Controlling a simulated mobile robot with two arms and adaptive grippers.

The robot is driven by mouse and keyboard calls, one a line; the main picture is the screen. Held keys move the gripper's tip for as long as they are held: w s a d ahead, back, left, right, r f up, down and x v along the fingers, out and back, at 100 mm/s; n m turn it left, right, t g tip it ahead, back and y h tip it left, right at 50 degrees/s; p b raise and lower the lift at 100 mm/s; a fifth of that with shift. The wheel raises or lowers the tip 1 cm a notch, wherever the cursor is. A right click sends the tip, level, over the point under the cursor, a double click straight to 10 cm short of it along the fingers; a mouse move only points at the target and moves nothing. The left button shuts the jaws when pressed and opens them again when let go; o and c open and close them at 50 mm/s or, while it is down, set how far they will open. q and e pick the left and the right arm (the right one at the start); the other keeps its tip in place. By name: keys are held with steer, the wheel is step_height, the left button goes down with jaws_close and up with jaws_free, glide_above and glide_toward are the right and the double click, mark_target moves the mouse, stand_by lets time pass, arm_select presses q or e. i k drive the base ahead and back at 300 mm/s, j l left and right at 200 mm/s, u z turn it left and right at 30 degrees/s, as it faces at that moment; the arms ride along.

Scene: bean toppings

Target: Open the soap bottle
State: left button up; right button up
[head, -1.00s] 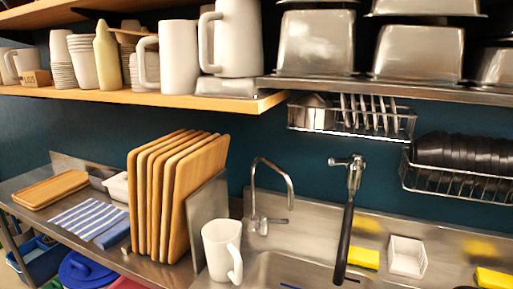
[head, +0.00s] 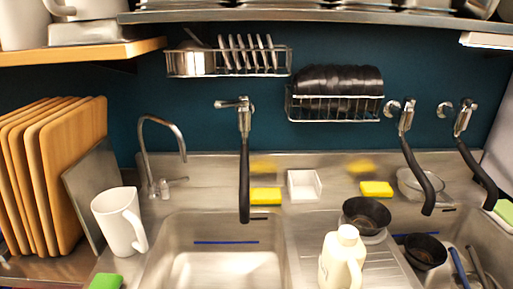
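A cream-white bottle with a round cap and a side handle (head: 340,262) stands upright at the bottom of the head view, right of the middle. It stands by the ribbed drainboard between the two sinks, and its lower part is cut off by the frame edge. It looks like the soap bottle, though no label can be read. The cap appears to be on. Neither of my grippers shows in the view.
A steel sink (head: 215,255) lies left of the bottle, with a black-handled sprayer (head: 244,180) hanging over it. A white pitcher (head: 119,222) stands at the left. A black bowl (head: 366,215) sits just behind the bottle. Two more black sprayers (head: 418,178) hang at the right.

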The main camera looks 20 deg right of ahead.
mark_target(341, 267)
steer(key=z, duration=1.4)
steer(key=k+l, duration=0.2)
steer(key=k+u, duration=0.05)
steer(key=k, duration=0.05)
